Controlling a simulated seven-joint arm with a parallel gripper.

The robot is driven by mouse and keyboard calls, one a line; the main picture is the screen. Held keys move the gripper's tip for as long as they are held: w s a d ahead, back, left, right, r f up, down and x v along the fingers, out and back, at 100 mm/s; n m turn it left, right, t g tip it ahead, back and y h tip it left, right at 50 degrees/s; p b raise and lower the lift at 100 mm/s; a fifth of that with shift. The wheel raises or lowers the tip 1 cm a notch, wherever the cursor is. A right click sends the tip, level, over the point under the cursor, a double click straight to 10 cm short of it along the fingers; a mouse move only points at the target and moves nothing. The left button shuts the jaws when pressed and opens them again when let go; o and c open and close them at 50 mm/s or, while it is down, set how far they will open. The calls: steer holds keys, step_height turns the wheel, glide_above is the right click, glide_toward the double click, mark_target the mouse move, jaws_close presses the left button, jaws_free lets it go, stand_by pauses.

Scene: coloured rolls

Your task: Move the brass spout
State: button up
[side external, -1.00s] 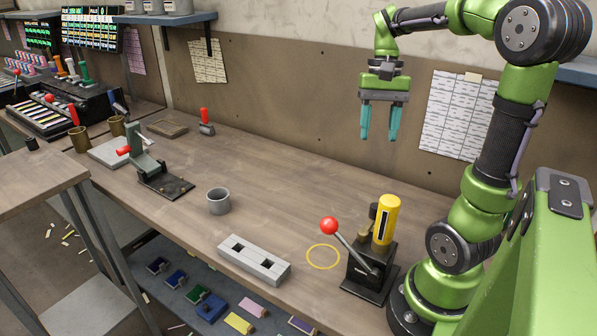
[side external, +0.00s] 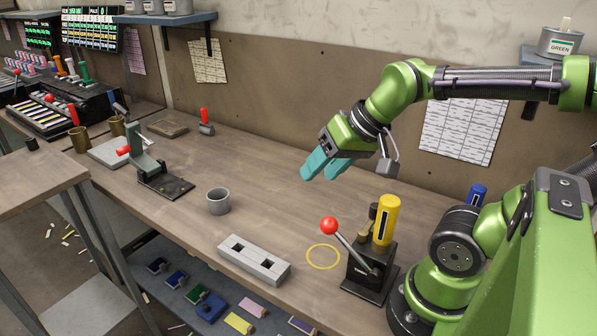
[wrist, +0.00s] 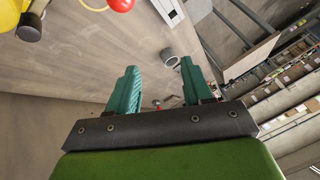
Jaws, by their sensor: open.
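A black device (side external: 368,282) stands on the bench near my base, with an upright yellow roll (side external: 388,221) and a red-balled lever (side external: 329,225). A small brass-coloured part (side external: 365,230) sits on it beside the roll, under a dark knob; it looks like the brass spout, but its shape is hard to make out. My gripper (side external: 320,176) is open and empty, tilted down to the left, well above the bench and behind the device. In the wrist view, the open teal fingers (wrist: 158,66) have nothing between them close by; the yellow roll (wrist: 10,12) shows at the top left.
A yellow ring (side external: 323,257) marks the bench left of the device. A green lever press (side external: 150,165) is further left. The bench's middle is clear.

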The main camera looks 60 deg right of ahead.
steer(key=s+a+n, duration=0.1)
steer(key=a, duration=0.1)
steer(key=m+g+y, duration=0.2)
steer(key=m+g, duration=0.6)
glide_toward(375, 205)
steer(key=w+d+r, duration=0.2)
steer(key=d+r, duration=0.3)
steer(key=shift+s+a+r+m+g+y, duration=0.1)
steer(key=shift+a+r+m+g+y, duration=0.1)
steer(key=shift+r, duration=0.25)
steer(key=shift+a+r+m+g+y, duration=0.1)
steer(key=shift+a+r, duration=0.1)
steer(key=shift+r, duration=0.3)
steer(key=x, duration=1.1)
steer(key=a+x, duration=0.1)
steer(key=x, duration=0.5)
steer(key=shift+r, duration=0.1)
steer(key=shift+c, duration=0.4)
